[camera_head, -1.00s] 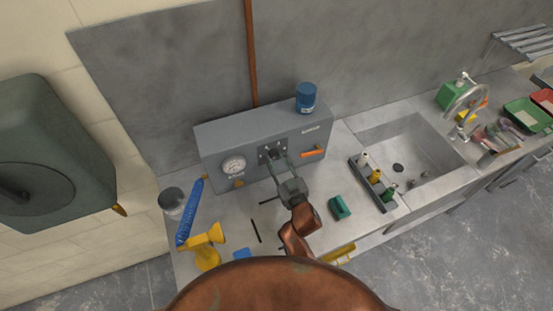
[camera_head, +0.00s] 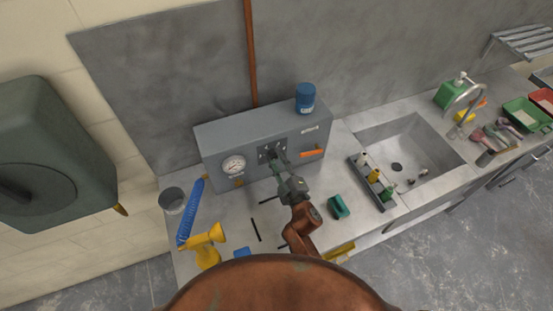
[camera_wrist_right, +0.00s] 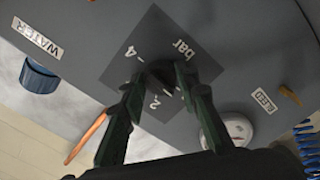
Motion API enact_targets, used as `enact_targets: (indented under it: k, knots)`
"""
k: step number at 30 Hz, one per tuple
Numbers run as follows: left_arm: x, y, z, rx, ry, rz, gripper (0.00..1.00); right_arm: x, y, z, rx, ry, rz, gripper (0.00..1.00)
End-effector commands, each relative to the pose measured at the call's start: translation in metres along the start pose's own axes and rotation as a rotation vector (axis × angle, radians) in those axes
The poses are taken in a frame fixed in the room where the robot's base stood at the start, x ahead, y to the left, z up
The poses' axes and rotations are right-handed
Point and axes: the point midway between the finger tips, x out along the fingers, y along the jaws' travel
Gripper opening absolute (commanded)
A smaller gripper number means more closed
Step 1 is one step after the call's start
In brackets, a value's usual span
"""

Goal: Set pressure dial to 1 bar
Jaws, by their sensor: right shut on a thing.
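The pressure dial is a dark knob (camera_wrist_right: 162,72) on a dark square plate (camera_wrist_right: 150,35) marked "bar", with the figures 4 and 2 readable. The plate sits on the front of a grey box (camera_head: 220,145), between a round gauge and an orange handle. My right gripper (camera_head: 275,158) reaches the plate, and in the right wrist view its two dark green fingers (camera_wrist_right: 160,85) are shut on the knob. The fingers hide part of the scale, and I cannot read the knob's pointer. My left gripper is not in view.
The white gauge (camera_head: 233,165) is left of the dial, the orange handle (camera_head: 311,153) right of it. A blue jar (camera_head: 305,98) stands on the box.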

Motion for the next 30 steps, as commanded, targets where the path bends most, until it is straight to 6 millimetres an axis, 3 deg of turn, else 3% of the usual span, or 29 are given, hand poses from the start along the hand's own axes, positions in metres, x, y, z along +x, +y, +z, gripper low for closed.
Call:
enact_targets:
  k: [23,24,30]
  knots:
    - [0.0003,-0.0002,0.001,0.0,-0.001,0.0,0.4,-0.0001,-0.0006,0.0003,-0.1,0.0,-0.001,0.05]
    - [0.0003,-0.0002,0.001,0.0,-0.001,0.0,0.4,-0.0001,-0.0006,0.0003,-0.1,0.0,-0.001,0.32]
    - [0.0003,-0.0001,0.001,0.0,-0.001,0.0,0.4,-0.0001,-0.0003,0.0002,-0.099,0.0,-0.001,0.46]
